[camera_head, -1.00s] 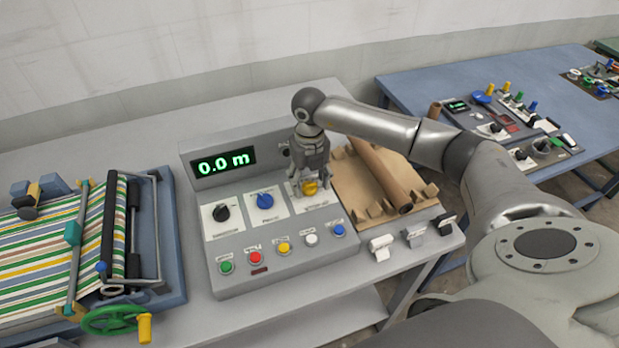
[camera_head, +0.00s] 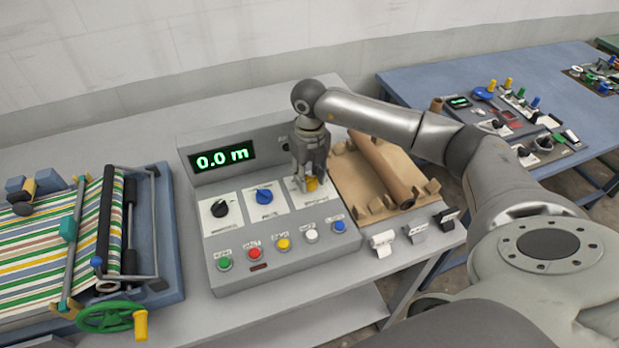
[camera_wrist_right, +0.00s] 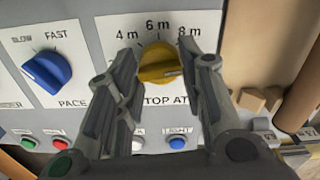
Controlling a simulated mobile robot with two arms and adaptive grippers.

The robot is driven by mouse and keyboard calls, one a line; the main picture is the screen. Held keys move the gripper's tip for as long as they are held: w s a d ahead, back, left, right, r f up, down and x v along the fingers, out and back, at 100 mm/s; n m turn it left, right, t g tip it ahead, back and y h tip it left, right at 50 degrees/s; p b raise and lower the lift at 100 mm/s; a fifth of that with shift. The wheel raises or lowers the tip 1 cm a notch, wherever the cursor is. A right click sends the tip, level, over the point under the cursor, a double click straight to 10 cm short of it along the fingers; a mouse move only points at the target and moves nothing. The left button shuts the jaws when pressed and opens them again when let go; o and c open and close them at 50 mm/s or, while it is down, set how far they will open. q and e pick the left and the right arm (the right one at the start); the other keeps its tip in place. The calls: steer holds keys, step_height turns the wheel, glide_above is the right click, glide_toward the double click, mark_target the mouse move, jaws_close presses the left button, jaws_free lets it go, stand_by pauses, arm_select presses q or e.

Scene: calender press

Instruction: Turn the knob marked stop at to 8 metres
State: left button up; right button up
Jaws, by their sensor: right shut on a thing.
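The yellow stop-at knob (camera_head: 312,184) sits at the right of the grey control panel's dial row. In the right wrist view the knob (camera_wrist_right: 160,64) lies below the printed marks 4 m, 6 m and 8 m, above the words STOP AT. Its raised grip bar runs roughly left to right; I cannot tell which end is the pointer. My right gripper (camera_head: 309,187) reaches down from above. Its two fingers (camera_wrist_right: 166,70) are shut on the knob, one at each side. The left finger covers the lower-left marks. My left gripper is out of view.
The panel display (camera_head: 223,158) reads 0.0 m. A blue pace knob (camera_head: 264,196) and a black knob (camera_head: 220,208) sit left of the yellow one. Several coloured buttons line the front. A cardboard tube (camera_head: 383,168) lies right; a striped roller press (camera_head: 110,225) stands left.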

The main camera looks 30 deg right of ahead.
mark_target(310, 179)
steer(key=n+b, duration=0.3)
steer(key=n, duration=0.1)
steer(key=shift+f+b, duration=0.1)
steer(key=shift+b, duration=0.2)
steer(key=shift+n+b, duration=1)
steer(key=shift+n, duration=0.5)
steer(key=shift+r, duration=0.2)
steer(key=o, duration=1)
step_height(310, 179, up, 12)
steer(key=shift+f, duration=0.1)
